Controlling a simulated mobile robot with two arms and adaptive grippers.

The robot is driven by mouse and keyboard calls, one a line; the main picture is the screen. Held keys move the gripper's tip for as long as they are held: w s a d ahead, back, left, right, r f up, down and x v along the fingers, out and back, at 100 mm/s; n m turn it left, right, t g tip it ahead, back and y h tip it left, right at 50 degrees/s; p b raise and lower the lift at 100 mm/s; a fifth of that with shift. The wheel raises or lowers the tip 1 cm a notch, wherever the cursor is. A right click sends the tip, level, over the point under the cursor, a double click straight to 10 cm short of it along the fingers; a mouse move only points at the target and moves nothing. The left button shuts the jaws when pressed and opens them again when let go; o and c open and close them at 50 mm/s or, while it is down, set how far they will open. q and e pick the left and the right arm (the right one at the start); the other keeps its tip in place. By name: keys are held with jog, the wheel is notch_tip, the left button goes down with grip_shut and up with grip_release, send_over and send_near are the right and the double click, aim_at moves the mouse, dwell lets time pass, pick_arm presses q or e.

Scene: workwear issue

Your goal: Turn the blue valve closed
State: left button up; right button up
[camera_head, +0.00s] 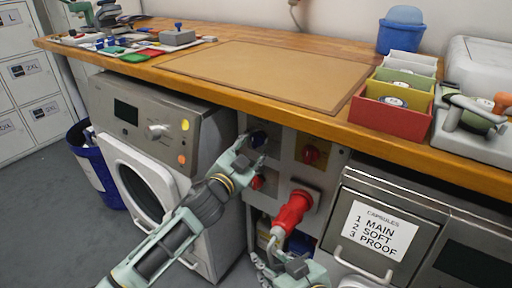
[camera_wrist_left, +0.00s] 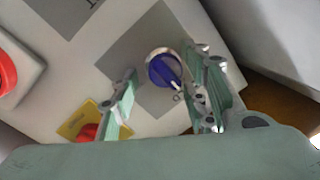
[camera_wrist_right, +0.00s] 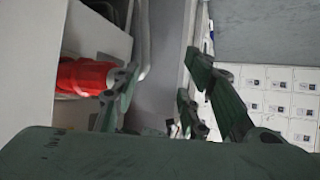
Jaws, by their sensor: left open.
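The blue valve (camera_head: 259,138) is a round knob on the grey panel below the worktop. In the left wrist view the blue valve (camera_wrist_left: 162,69) has a pale pointer mark and sits on a darker grey square. My left gripper (camera_head: 256,151) is at the panel, partly covering the valve in the head view. Its open fingers (camera_wrist_left: 163,82) stand either side of the knob; I cannot tell whether they touch it. My right gripper (camera_head: 272,247) is low, beside the red plug, open and empty in the right wrist view (camera_wrist_right: 165,82).
A washer-like machine (camera_head: 165,130) stands left, and a steel capsule unit (camera_head: 385,220) right. The wooden worktop (camera_head: 230,85) overhangs the panel. A blue bin (camera_head: 92,165) stands on the floor.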

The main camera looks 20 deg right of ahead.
pick_arm(q)
jog(key=shift+w+d, duration=0.5)
jog(key=shift+w, duration=0.05)
pick_arm(e)
jog(key=shift+w+a+r+t+y, duration=0.2)
jog(key=shift+w+r+t, duration=0.2)
jog(key=shift+r, duration=0.15)
jog(key=shift+w+a+r+t+y, duration=0.1)
jog(key=shift+w+a+r+t, duration=0.1)
jog(key=shift+w+r+t, duration=0.25)
pick_arm(q)
jog(key=shift+c, duration=0.4)
pick_arm(e)
jog(key=shift+r, duration=0.1)
pick_arm(q)
jog(key=c, duration=1)
